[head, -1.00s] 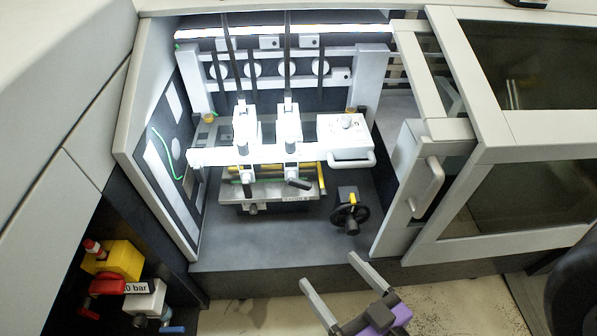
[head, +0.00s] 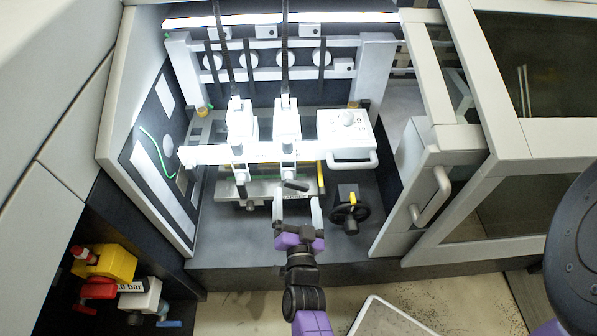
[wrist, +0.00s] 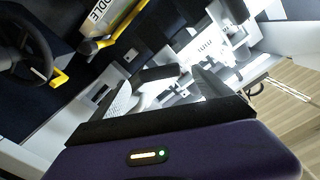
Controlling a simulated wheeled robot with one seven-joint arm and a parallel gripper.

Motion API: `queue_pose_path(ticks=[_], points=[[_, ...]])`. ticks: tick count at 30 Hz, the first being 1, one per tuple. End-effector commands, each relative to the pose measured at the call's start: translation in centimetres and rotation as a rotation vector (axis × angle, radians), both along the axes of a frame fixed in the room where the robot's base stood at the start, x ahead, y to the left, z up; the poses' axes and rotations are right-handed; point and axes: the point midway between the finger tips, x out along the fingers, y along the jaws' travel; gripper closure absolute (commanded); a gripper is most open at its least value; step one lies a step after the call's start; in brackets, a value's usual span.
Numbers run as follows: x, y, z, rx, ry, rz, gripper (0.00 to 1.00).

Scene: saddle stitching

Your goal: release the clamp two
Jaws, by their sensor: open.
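Two white clamp units hang side by side on a white crossbar (head: 215,154) in the head view. The right clamp (head: 287,125) has a black lever (head: 296,186) turned sideways at its lower end. The left clamp (head: 241,125) has its lower end (head: 241,178) pointing down. No readable number shows which is clamp two. My gripper (head: 298,203) is open and empty, just in front of the right clamp's lever, with a finger toward each side. The wrist view shows the black lever (wrist: 160,73) between the open fingers; contact cannot be told.
A black handwheel (head: 350,215) stands just right of my gripper. A white control box (head: 345,130) with a handle is above it. The open guard door (head: 425,195) bounds the right side. Red and yellow air valves (head: 105,265) sit lower left.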

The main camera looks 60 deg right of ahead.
Motion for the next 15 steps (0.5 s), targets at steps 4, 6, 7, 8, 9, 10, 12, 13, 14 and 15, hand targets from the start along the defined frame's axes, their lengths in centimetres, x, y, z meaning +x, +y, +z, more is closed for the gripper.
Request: queue_pose_path(ticks=[4,6,7,8,9,10,12,13,14,15], points=[[0.4,-1.1,0.4,-0.004,-0.017,-0.009,0.12],[1.0,-1.9,0.4,-0.006,-0.017,-0.01,0.12],[1.3,-2.3,0.5,-0.006,-0.018,-0.01,0.12],[1.5,-2.7,0.5,-0.006,-0.018,-0.01,0.12],[2.0,-3.2,0.5,-0.005,-0.017,-0.011,0.12],[2.3,-3.6,0.4,-0.004,-0.017,-0.009,0.12],[2.9,-4.4,0.5,-0.006,-0.016,-0.01,0.12],[3.1,-4.8,0.4,-0.006,-0.016,-0.011,0.12],[3.4,-5.0,0.4,-0.005,-0.016,-0.01,0.12],[3.7,-5.3,0.4,-0.004,-0.016,-0.01,0.12]])
